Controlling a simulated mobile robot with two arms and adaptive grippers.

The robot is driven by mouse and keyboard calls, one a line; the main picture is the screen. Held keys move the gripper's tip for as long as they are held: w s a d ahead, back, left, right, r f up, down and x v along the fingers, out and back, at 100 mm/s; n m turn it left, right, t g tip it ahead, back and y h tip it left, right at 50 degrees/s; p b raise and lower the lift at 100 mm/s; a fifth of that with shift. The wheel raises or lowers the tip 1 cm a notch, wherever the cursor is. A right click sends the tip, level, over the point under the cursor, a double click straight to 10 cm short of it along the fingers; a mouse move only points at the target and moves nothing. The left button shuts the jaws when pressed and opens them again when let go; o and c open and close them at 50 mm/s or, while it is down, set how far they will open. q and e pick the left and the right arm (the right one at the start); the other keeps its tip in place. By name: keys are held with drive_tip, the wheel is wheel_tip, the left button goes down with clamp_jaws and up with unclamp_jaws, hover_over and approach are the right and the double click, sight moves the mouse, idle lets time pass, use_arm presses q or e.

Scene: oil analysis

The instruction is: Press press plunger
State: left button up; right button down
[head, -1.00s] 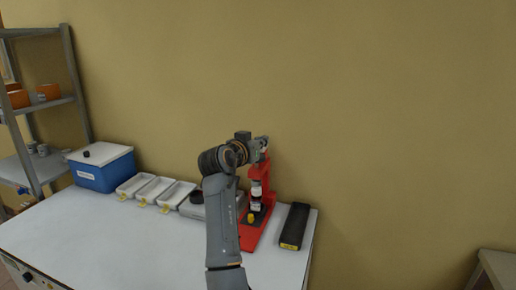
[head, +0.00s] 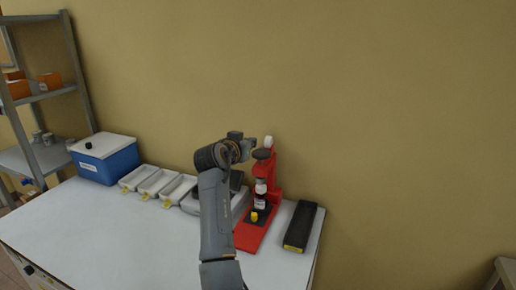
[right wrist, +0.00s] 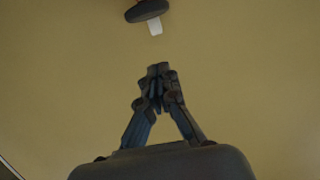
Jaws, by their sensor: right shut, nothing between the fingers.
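The red press (head: 275,187) stands upright at the back right of the white table. Its dark round plunger knob (head: 262,154) is near the top, beside a white part (head: 268,142). Below the knob, a small dark bottle (head: 260,201) with a white top stands in the press. My right gripper (head: 252,143) is just left of the knob, apart from it as far as I can tell. In the right wrist view its fingers (right wrist: 157,72) are shut and empty, and the dark knob (right wrist: 147,10) shows beyond the tips at the top edge. My left gripper is not in view.
A small yellow object (head: 254,216) is at the front of the press base. A long black case (head: 301,226) lies to its right. Several white trays (head: 155,182) and a blue box (head: 107,163) stand left. My right forearm partly hides a grey device (head: 238,200).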

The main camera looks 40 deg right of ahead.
drive_tip(key=p, duration=0.2)
hover_over(257, 158)
drive_tip(key=d, duration=0.1)
drive_tip(key=shift+w+f, duration=0.2)
drive_tip(key=shift+f, duration=0.45)
wheel_tip(257, 158, down, 3)
drive_tip(key=shift+a+r+p, duration=0.1)
drive_tip(key=shift+p, duration=0.55)
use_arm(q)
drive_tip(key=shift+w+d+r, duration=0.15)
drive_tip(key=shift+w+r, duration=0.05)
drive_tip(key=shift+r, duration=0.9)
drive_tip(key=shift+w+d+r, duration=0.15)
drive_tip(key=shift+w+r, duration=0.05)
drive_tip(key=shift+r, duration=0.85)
use_arm(e)
drive_tip(key=shift+f, duration=0.75)
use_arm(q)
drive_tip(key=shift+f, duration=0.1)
